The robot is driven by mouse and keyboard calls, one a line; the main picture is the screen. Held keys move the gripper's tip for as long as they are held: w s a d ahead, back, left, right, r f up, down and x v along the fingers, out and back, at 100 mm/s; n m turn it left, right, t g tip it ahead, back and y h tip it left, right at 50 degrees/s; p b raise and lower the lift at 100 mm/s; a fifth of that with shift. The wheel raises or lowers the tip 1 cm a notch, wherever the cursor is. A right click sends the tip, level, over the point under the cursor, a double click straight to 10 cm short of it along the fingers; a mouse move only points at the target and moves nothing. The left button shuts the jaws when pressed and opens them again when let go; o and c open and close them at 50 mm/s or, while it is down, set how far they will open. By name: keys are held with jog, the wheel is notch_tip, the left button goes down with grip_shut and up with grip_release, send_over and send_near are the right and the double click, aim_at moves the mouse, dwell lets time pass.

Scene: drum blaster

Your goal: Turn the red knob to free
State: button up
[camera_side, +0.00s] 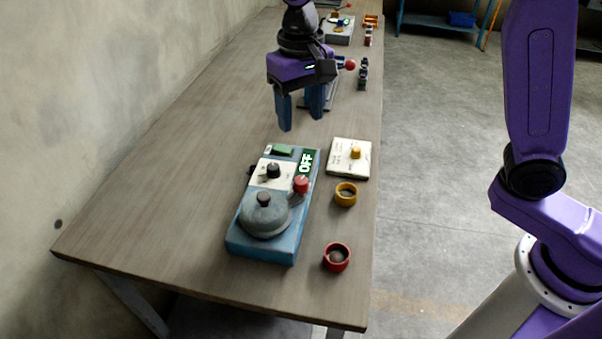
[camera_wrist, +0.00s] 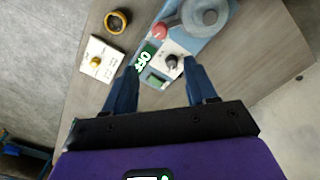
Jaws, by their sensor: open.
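The red knob (camera_side: 301,184) stands on the right side of a blue device (camera_side: 268,245), beside a round grey lidded drum (camera_side: 264,216). It also shows at the top of the wrist view (camera_wrist: 160,31). The device has a black knob (camera_side: 273,170) on a white panel, a small green screen (camera_side: 281,150) and a green label reading OFF (camera_side: 306,162). My gripper (camera_side: 301,118) is open and empty, above and beyond the far end of the device. In the wrist view its two fingers (camera_wrist: 162,84) point toward the device, with the black knob between and beyond them.
A white box with a yellow knob (camera_side: 349,158) sits right of the device. A yellow cup (camera_side: 346,194) and a red cup (camera_side: 337,257) stand near the table's right edge. More devices (camera_side: 338,30) stand at the far end. The table's left side is clear.

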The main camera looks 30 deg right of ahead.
aim_at(301, 180)
notch_tip(301, 180, down, 16)
jog(key=shift+r, duration=0.2)
dwell(0.4)
jog(key=c, duration=1.1)
